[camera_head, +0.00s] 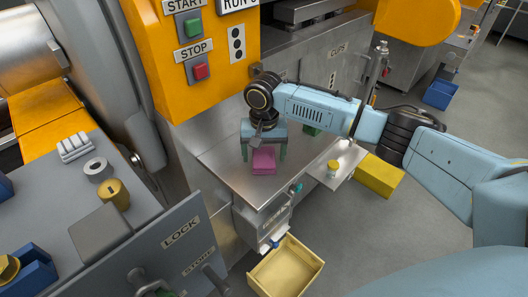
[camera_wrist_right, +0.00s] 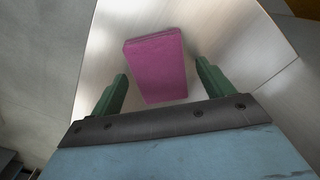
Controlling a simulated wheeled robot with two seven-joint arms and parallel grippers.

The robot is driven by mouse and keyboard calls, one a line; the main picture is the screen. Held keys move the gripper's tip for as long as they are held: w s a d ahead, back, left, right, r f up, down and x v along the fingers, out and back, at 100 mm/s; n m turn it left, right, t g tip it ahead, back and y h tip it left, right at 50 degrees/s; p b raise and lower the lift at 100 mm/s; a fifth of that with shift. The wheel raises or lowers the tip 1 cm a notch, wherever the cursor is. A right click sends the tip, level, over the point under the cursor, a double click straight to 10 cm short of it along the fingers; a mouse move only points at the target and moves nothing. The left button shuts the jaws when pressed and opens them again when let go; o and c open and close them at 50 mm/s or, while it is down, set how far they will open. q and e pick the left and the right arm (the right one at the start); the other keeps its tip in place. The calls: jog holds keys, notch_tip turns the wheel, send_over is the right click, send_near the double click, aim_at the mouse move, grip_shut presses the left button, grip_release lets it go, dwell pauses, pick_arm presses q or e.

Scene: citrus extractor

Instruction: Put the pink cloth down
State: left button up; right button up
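The pink cloth (camera_head: 263,161) is a folded, flat block on the bare metal shelf (camera_head: 222,160) of the machine. My right gripper (camera_head: 263,153) points down over it, with one green finger on each side. In the right wrist view the cloth (camera_wrist_right: 157,65) lies beyond and between the fingertips (camera_wrist_right: 161,70). There is a clear gap on both sides, and the fingers are open and do not touch it. My left gripper is not visible.
A small side tray (camera_head: 348,158) with a yellow jar (camera_head: 332,168) stands right of the shelf. A dark green block (camera_head: 312,129) sits behind my right gripper. A grey LOCK panel (camera_head: 150,255) stands at left.

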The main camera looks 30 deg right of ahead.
aim_at(264, 156)
notch_tip(264, 156, up, 12)
jog(key=shift+r, duration=0.15)
dwell(0.5)
dwell(0.4)
